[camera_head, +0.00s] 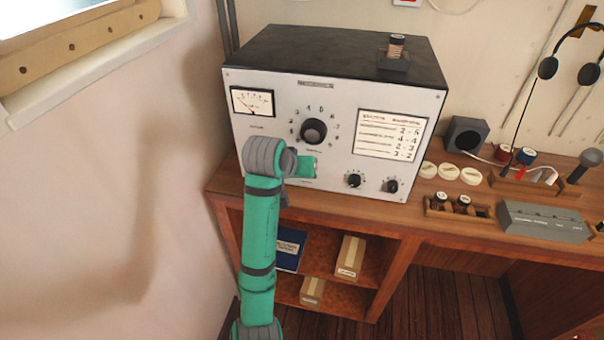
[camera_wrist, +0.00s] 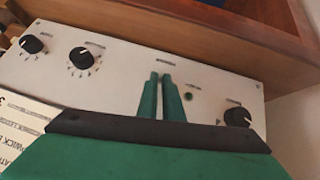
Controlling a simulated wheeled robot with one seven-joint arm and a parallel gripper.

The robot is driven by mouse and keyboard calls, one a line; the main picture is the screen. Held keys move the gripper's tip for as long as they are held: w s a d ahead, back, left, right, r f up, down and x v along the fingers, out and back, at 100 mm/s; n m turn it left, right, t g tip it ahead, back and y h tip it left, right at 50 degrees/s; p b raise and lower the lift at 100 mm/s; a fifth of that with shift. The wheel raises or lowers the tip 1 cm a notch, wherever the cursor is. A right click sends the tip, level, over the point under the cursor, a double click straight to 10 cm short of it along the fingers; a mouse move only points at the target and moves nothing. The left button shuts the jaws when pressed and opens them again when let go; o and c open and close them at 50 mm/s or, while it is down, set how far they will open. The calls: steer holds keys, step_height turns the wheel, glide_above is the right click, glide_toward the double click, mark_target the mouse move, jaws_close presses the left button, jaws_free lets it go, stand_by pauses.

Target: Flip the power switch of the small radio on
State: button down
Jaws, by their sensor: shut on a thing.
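The radio (camera_head: 245,130) is a box with a black top and a pale front panel, standing on the wooden desk against the wall. My gripper (camera_head: 312,167) is at the lower left part of its panel, below the big central dial. In the wrist view my gripper's green fingers (camera_wrist: 161,76) are close together, with their tips at the panel under a small label. They are shut on a small part there, taken to be the switch, which the fingertips hide. Its position cannot be seen.
Black knobs (camera_head: 354,180) sit on the panel right of my gripper; another knob (camera_wrist: 238,117) shows in the wrist view. A small coil stand (camera_head: 395,52) is on the radio's top. A grey box (camera_head: 543,222) and a headset (camera_head: 548,68) are to the right.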

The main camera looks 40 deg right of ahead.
steer(key=c, duration=1.9)
jaws_free()
steer(key=shift+r, duration=0.1)
steer(key=shift+v, duration=5.3)
